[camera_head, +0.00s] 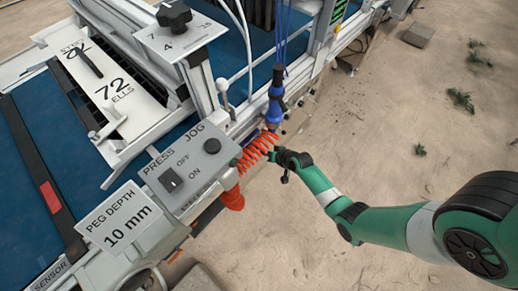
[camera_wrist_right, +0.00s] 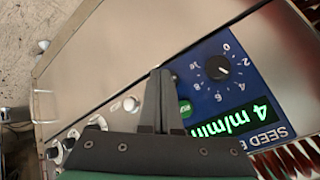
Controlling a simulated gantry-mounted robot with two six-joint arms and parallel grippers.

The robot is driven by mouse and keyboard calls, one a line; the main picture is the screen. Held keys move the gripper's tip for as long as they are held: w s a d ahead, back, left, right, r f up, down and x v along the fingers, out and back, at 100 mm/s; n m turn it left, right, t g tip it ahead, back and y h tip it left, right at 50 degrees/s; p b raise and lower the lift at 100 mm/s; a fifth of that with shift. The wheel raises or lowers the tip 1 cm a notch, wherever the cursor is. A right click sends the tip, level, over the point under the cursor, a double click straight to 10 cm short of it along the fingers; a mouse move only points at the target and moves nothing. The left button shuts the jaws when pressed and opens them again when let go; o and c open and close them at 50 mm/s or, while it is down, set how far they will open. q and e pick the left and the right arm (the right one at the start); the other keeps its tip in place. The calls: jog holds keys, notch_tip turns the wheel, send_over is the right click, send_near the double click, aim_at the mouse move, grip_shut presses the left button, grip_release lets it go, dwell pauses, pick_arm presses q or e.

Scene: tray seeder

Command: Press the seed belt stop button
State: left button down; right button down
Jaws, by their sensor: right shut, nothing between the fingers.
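In the right wrist view, a blue seed belt panel (camera_wrist_right: 215,85) carries a black dial (camera_wrist_right: 218,68), a lit green display (camera_wrist_right: 238,120) reading 4 m/min and a green button (camera_wrist_right: 185,107). The panel appears upside down. My right gripper (camera_wrist_right: 161,72) is shut and empty, its fingertips over the panel's left edge, beside the green button. A small dark round part (camera_wrist_right: 174,77) shows next to the fingertips. I cannot identify a stop button; the fingers may hide it. Contact cannot be judged. In the head view my right gripper (camera_head: 277,154) is beside the machine, by the red coiled hose. My left gripper is not in view.
A grey PRESS/JOG box (camera_head: 190,165) with a switch and black knob stands near the red coiled hose (camera_head: 258,150). A PEG DEPTH sign (camera_head: 120,217) is in front. Blue hoses hang above. Sandy ground (camera_head: 400,120) at right is mostly open.

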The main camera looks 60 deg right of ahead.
jog(key=s+a+p, duration=0.1)
jog(key=s+p, duration=0.1)
jog(key=s, duration=0.3)
jog(key=shift+s+a, duration=0.3)
jog(key=shift+s, duration=0.1)
dwell(0.6)
